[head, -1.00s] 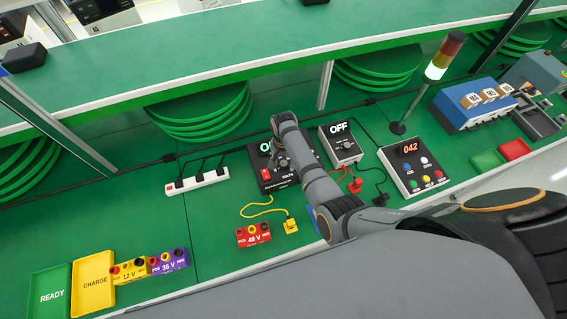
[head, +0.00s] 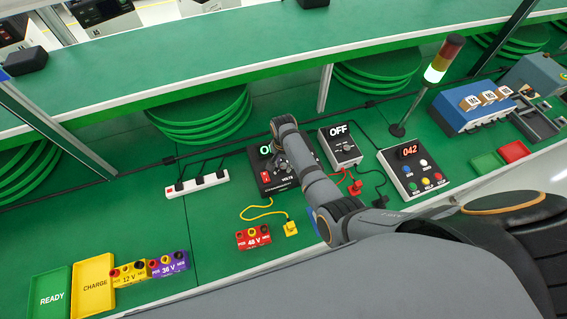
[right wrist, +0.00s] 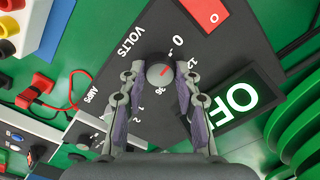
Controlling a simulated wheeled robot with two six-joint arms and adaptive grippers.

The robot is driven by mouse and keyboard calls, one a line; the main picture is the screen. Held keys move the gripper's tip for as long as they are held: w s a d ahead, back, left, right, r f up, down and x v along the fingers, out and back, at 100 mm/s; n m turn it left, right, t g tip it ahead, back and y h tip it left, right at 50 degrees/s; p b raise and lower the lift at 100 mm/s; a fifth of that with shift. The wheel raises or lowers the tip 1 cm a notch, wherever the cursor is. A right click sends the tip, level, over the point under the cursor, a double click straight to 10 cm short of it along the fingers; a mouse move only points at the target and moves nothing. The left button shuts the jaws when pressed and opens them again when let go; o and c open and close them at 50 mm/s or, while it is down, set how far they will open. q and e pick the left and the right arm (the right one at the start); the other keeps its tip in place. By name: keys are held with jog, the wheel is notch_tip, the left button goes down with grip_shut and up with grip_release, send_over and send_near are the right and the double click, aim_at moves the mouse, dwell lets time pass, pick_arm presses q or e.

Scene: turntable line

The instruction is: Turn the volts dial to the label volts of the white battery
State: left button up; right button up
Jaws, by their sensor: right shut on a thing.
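The black volts box (head: 270,184) stands on the green bench in the head view, partly behind my right arm. In the right wrist view its grey volts dial (right wrist: 159,70) has a red mark pointing roughly toward the 12. My right gripper (right wrist: 159,76) is shut on the dial, one finger on each side. It also shows in the head view (head: 280,164), over the box. The lit display (right wrist: 232,106) shows OF, the rest hidden.
A white power strip (head: 197,185) lies left of the box. A grey OFF box (head: 346,153) and a button panel reading 042 (head: 413,172) stand to the right. A yellow CHARGE tray (head: 93,264) and a green READY tray (head: 50,276) are at left.

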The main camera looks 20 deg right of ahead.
jog(key=m+p, duration=0.1)
jog(key=m, duration=0.3)
jog(key=shift+r, duration=0.1)
jog(key=m, duration=0.3)
jog(key=shift+m+p, duration=0.4)
jog(key=m, duration=1.1)
jog(key=o, duration=1.1)
jog(key=shift+o, duration=0.2)
